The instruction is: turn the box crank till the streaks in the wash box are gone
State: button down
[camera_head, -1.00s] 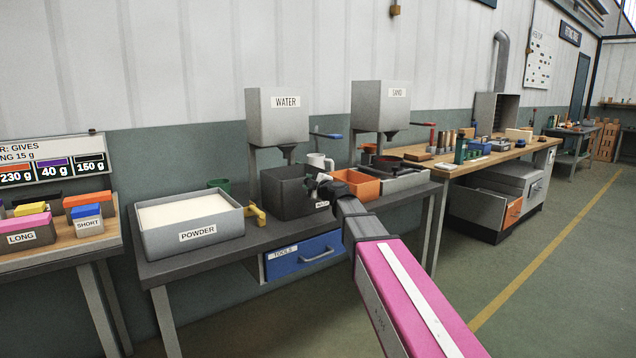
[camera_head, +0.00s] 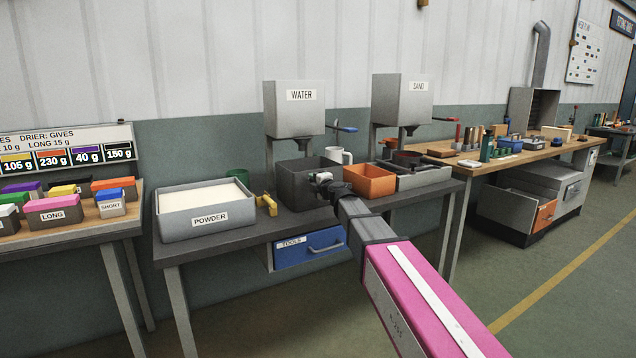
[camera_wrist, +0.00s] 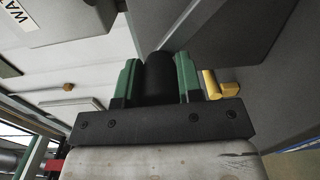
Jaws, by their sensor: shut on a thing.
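The wash box seems to be the dark grey open box (camera_head: 296,189) under the tank marked WATER. My gripper (camera_head: 322,178) is at the right part of its front. In the wrist view, my gripper's green fingers (camera_wrist: 158,80) are shut on a black rounded handle (camera_wrist: 158,70), which looks like the crank's grip. The rest of the crank is hidden behind the gripper and arm. The inside of the box is too dark and too steeply seen to tell any streaks. A grey wall fills the upper middle of the wrist view.
A POWDER tray (camera_head: 178,226) and a yellow fitting (camera_head: 266,205) stand left of the box. An orange bin (camera_head: 370,184) stands right, with a white mug (camera_head: 336,155) behind. A blue TOOLS drawer (camera_head: 310,251) hangs below. The WATER tank (camera_head: 293,118) hangs above.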

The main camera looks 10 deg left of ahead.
jog(key=c, duration=0.8)
grip_release()
jog(key=v, duration=1)
jog(key=shift+s+d, duration=0.15)
jog(key=shift+s, duration=0.2)
